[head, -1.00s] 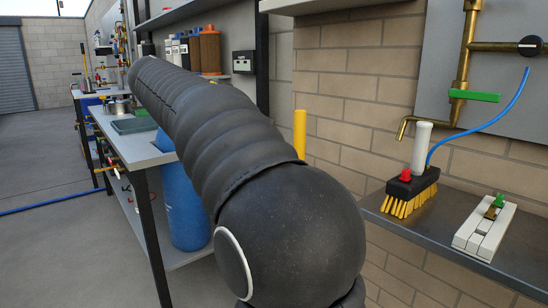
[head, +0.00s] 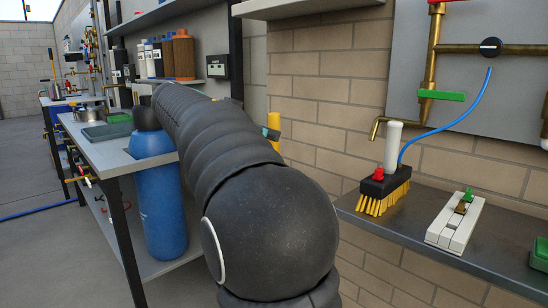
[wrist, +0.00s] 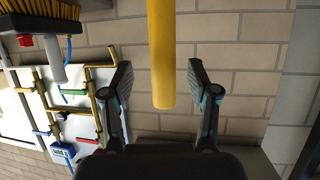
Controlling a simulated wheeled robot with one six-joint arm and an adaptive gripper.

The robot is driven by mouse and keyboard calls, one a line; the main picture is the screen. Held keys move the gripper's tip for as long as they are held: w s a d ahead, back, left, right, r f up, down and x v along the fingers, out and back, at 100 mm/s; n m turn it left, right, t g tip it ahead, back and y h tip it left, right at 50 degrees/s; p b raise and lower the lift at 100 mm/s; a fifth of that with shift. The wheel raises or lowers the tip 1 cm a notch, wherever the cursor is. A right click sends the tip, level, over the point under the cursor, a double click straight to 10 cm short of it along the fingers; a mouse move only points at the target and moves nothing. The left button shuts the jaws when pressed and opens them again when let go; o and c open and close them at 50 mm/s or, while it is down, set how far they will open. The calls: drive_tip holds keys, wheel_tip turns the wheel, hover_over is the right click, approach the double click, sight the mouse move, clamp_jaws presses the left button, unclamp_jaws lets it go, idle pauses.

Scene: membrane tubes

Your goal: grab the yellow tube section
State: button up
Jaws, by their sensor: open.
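The yellow tube section (wrist: 161,50) is a smooth upright cylinder in the middle of the wrist view, its free end showing and its other end cut off by the top edge. My gripper (wrist: 159,76) is open, with one dark finger on each side of the tube and a gap on both sides. I cannot tell how deep the tube sits between the fingers. In the head view a short piece of the yellow tube (head: 274,119) shows beside my dark arm, which hides the rest. A teal-marked part of my gripper shows next to it.
A brick wall (head: 320,90) stands behind the tube. On the right, a grey shelf (head: 400,232) bears a yellow-bristled brush (head: 384,190) and a white block (head: 456,224). A blue cylinder (head: 158,205) stands in the bench (head: 95,150) at left.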

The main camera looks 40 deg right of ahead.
drive_tip(key=shift+f+x, duration=0.25)
drive_tip(key=shift+x, duration=1.65)
drive_tip(key=shift+w+a, duration=0.1)
drive_tip(key=shift+w, duration=0.05)
clamp_jaws()
drive_tip(key=shift+r, duration=0.1)
